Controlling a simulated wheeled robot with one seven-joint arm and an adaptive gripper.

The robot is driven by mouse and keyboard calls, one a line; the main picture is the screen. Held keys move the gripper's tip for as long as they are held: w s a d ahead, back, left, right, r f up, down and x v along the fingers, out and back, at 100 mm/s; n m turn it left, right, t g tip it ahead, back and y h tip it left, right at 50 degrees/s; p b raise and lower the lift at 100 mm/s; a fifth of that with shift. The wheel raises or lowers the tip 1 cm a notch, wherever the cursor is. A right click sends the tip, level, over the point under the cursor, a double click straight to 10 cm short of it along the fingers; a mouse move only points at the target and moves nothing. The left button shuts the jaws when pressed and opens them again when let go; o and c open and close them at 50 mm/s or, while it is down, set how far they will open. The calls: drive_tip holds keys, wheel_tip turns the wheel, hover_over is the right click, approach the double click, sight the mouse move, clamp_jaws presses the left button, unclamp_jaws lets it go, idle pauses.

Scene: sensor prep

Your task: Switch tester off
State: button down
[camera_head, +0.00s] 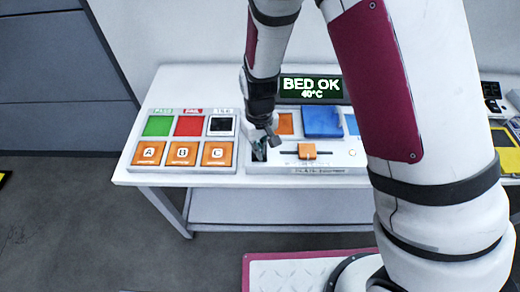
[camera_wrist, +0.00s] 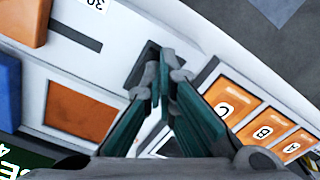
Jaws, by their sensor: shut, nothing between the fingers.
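The tester (camera_head: 335,155) is a white panel on the table, with a slider with an orange knob (camera_head: 307,151), a blue square, orange squares and a display (camera_head: 311,88) reading "BED OK 40°C". My gripper (camera_head: 262,147) is over the panel's left end, pointing down, its fingers shut and empty. In the wrist view the teal fingers (camera_wrist: 163,75) meet beside a dark rectangular part (camera_wrist: 141,68) on the white panel, which looks like the switch. The fingers hide much of it. I cannot tell its position or whether the fingers touch it.
Left of the tester is a panel with green, red and dark squares above orange A, B and C buttons (camera_head: 182,153). The white table's (camera_head: 124,177) front edge is close below. My arm hides the tester's right part. A yellow item (camera_head: 505,150) lies at the right.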

drive_tip(key=shift+f, duration=0.3)
drive_tip(key=shift+r+p, duration=1.6)
drive_tip(key=shift+r, duration=1.95)
drive_tip(key=shift+d+r, duration=0.1)
drive_tip(key=shift+r, duration=0.1)
drive_tip(key=s+d+r+m+t, duration=0.1)
drive_tip(key=s+d+r, duration=0.15)
drive_tip(key=r, duration=0.45)
drive_tip(key=s+d+r+m+t+y, duration=0.1)
drive_tip(key=d+r, duration=0.3)
drive_tip(key=r, duration=0.3)
drive_tip(key=s+d+r+m+t, duration=0.1)
drive_tip(key=s+d+r, duration=0.15)
drive_tip(key=r, duration=0.45)
drive_tip(key=s+d+r+m+t, duration=0.1)
drive_tip(key=s+d+r, duration=0.3)
drive_tip(key=s, duration=0.2)
drive_tip(key=s+d+r+m+t+h, duration=0.1)
drive_tip(key=s+d+r, duration=0.4)
drive_tip(key=s, duration=0.2)
drive_tip(key=shift+s+r+m+t, duration=0.2)
drive_tip(key=shift+r+m+t, duration=0.05)
drive_tip(key=shift+m+t, duration=0.05)
